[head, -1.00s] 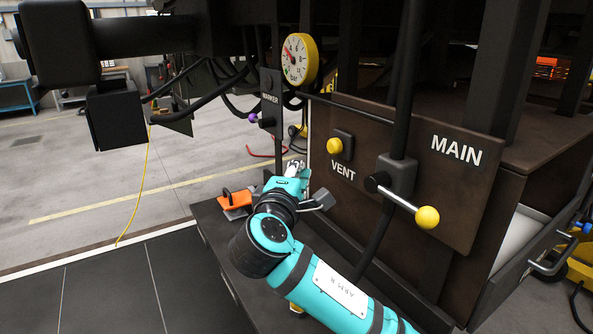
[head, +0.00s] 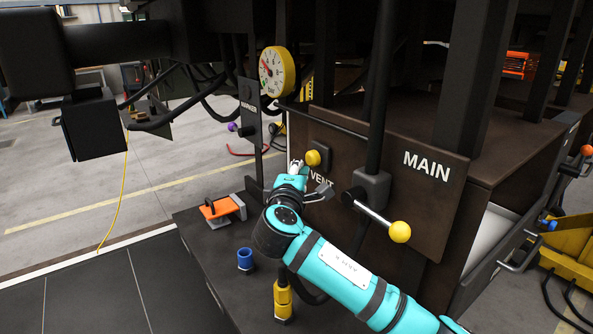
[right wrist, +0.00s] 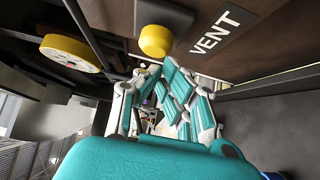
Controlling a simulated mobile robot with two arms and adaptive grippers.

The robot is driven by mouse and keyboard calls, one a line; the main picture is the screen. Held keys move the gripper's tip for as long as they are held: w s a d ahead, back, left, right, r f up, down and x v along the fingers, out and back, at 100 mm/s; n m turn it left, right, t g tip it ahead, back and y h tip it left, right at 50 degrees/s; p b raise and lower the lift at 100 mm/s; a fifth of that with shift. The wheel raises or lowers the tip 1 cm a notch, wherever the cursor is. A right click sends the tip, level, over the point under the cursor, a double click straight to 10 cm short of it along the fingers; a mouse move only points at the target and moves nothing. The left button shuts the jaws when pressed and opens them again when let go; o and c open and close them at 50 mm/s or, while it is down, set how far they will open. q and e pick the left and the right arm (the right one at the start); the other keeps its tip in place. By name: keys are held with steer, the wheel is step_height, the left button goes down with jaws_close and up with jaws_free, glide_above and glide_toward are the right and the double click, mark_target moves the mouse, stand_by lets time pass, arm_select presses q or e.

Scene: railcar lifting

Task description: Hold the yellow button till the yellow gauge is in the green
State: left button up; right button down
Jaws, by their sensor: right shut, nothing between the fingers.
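The yellow button (head: 313,158) sticks out of a dark box on the brown panel, above the VENT label. It also shows in the right wrist view (right wrist: 155,41). The round yellow-rimmed gauge (head: 277,72) hangs left of the panel; its face shows a red needle, too small to read exactly. My right gripper (head: 296,166) is shut and empty, just left of and slightly below the button; contact cannot be told. My left gripper is out of view.
A lever with a yellow knob (head: 400,232) stands out right of the button, under the MAIN label. An orange clamp-like tool (head: 222,208), a blue cup-like part (head: 245,259) and a yellow bottle-like item (head: 283,299) are on the dark shelf. A purple knob (head: 232,127) is further left.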

mark_target(312, 159)
steer(key=shift+w+d, duration=0.5)
steer(key=shift+d, duration=0.35)
steer(key=shift+a+r, duration=0.1)
steer(key=shift+r, duration=0.05)
steer(key=shift+d, duration=0.2)
